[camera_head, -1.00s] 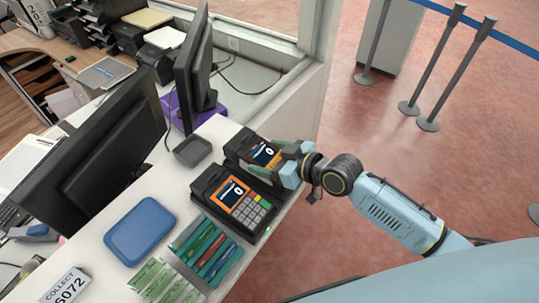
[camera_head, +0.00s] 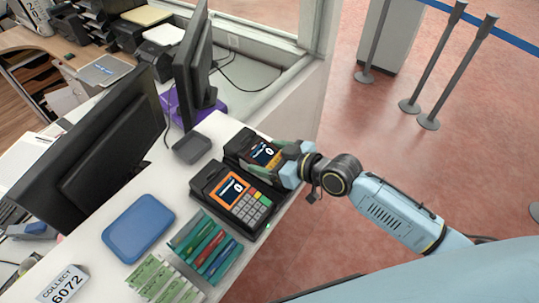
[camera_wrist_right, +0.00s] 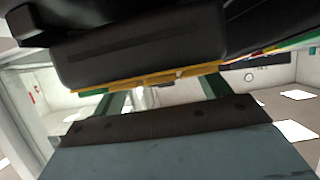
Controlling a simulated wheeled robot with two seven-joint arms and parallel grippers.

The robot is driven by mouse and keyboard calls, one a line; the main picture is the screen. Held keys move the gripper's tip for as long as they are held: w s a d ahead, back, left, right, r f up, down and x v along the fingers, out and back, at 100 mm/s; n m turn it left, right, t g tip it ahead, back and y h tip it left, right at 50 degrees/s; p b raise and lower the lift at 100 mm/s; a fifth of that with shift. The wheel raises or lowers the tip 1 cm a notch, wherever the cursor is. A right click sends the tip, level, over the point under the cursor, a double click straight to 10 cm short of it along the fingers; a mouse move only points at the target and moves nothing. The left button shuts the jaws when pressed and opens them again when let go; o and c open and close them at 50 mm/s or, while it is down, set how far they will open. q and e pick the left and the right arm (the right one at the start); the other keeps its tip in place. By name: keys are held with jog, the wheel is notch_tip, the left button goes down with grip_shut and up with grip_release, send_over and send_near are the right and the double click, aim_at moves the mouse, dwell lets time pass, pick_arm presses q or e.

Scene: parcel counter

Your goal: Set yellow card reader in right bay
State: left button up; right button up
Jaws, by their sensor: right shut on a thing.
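The yellow card reader (camera_head: 264,154), dark with a lit screen and yellow trim, is at the far end of the counter, at the black right bay (camera_head: 237,145). My right gripper (camera_head: 287,155) is shut on its near right side. The gripper and reader hide part of the bay, so I cannot tell whether the reader rests fully in it. In the right wrist view the reader's dark underside and yellow edge (camera_wrist_right: 140,80) lie across the fingers. An orange-framed card reader (camera_head: 239,195) sits in the neighbouring black bay. My left gripper is not in view.
A small dark dish (camera_head: 191,147) and two monitors (camera_head: 197,70) stand left of the readers. The counter edge is close on the right.

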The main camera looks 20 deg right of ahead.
jog(key=shift+f, duration=0.3)
jog(key=o, duration=1.3)
jog(key=shift+c, duration=0.2)
jog(key=shift+f, duration=0.15)
jog(key=v, duration=1.3)
jog(key=s+d+f+m+g+h+b, duration=0.15)
jog(key=d+f, duration=0.25)
jog(key=f, duration=0.6)
jog(key=s+d+f+m+h+b, duration=0.1)
jog(key=d+f+m+h+b, duration=0.2)
jog(key=f, duration=0.8)
jog(key=s+d+f+g+h+b, duration=0.15)
jog(key=d+f, duration=0.35)
jog(key=f, duration=0.5)
jog(key=s+f+g+h+b, duration=0.2)
jog(key=s+f, duration=0.9)
jog(key=f, duration=0.4)
jog(key=s+a+f+g, duration=0.1)
jog(key=s+a+f, duration=0.1)
jog(key=s, duration=0.4)
jog(key=s+a+f+g+b, duration=0.1)
jog(key=s+a+f+g, duration=0.1)
jog(key=s+f, duration=0.3)
jog(key=s+a+f+g, duration=0.1)
jog(key=s+a+f, duration=0.2)
jog(key=s, duration=0.4)
jog(key=shift+s+a+f+m+g+b, duration=0.2)
jog(key=shift+a+f+m+g+b, duration=0.1)
jog(key=shift+a+m, duration=0.1)
